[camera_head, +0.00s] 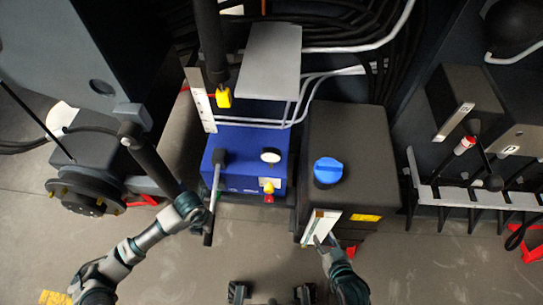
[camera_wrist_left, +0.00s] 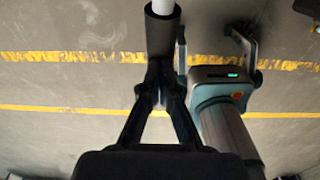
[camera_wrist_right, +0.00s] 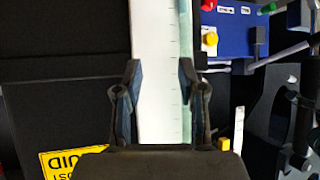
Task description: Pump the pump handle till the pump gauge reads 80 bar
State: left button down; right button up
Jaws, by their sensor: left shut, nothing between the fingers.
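The blue pump (camera_head: 240,165) stands in the middle of the head view, and part of it shows in the right wrist view (camera_wrist_right: 236,35). Its white round gauge (camera_head: 271,155) sits on top; the reading is too small to make out. The pump handle (camera_head: 213,198) is a pale rod with a black grip, pointing toward me and down. My left gripper (camera_wrist_left: 158,66) is shut and empty, its tips at the end of the black grip (camera_wrist_left: 162,32); I cannot tell whether they touch.
A dark tank (camera_head: 350,150) with a blue cap (camera_head: 328,171) stands right of the pump. A red and yellow knob (camera_head: 268,190) is on the pump front. A yellow-tipped black rod (camera_head: 222,98) hangs above. Hoses run behind. The floor in front is mostly clear.

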pick_arm(q)
jog(key=r+p, duration=0.2)
jog(key=r, duration=0.1)
jog(key=shift+s+a, duration=0.1)
jog(key=shift+s, duration=0.1)
notch_tip(320, 180, up, 2)
jog(key=shift+s+r+p, duration=0.1)
jog(key=shift+r+p, duration=0.1)
jog(key=shift+p, duration=1)
pick_arm(e)
jog(key=s+d+f+g+h, duration=0.1)
jog(key=s+d+f+g, duration=0.1)
jog(key=s+g, duration=0.35)
jog(key=s+d+f+g+h, duration=0.1)
jog(key=s+d+f+g, duration=0.15)
jog(key=s, duration=0.55)
pick_arm(q)
notch_tip(320, 180, up, 7)
jog(key=p, duration=0.5)
jog(key=shift+s, duration=0.35)
pick_arm(e)
notch_tip(320, 180, down, 15)
jog(key=g, duration=0.1)
jog(key=shift+s, duration=0.25)
pick_arm(q)
jog(key=shift+f, duration=0.15)
pick_arm(e)
jog(key=shift+r, duration=0.1)
